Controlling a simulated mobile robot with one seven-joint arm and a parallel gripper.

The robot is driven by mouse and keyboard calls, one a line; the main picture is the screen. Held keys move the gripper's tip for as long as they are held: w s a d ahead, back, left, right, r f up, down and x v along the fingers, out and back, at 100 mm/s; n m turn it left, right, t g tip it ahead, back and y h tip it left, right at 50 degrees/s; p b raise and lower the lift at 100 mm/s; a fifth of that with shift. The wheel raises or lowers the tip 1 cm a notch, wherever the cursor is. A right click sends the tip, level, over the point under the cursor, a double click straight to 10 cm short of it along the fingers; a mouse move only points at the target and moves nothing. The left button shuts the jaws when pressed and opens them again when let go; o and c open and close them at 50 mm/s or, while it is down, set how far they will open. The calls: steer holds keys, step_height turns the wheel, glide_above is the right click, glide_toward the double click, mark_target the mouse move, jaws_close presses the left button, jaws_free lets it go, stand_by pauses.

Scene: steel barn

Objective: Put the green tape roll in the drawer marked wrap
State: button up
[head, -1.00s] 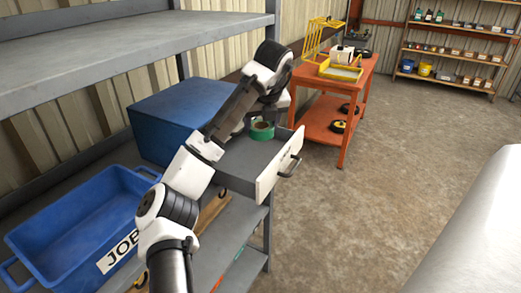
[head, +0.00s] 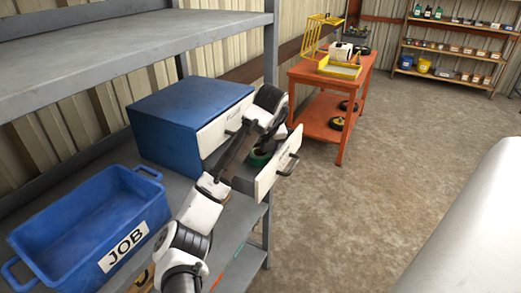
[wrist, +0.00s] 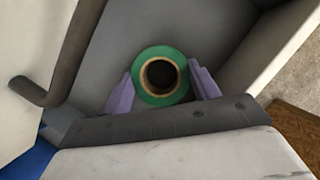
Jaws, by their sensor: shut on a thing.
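The green tape roll (head: 259,159) is inside the open lower drawer (head: 270,181) of a blue cabinet (head: 178,122). In the wrist view the roll (wrist: 160,56) sits between the two purple fingers of my gripper (wrist: 161,88), which is shut on it. Grey drawer walls and floor surround it there. I cannot tell whether the roll touches the drawer floor. The lower drawer's pale front has a dark handle, and its label is too small to read. In the head view my arm hides part of the drawer, and the fingers are hidden.
The shut upper drawer (head: 218,132) has its own dark handle, close to my gripper at the left of the wrist view. A blue JOB bin (head: 75,222) stands left on the grey shelf. An orange table (head: 310,76) stands behind.

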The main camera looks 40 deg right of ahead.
steer(key=shift+f, duration=0.1)
steer(key=o, duration=1)
steer(key=b+v, duration=0.1)
steer(key=v, duration=1.1)
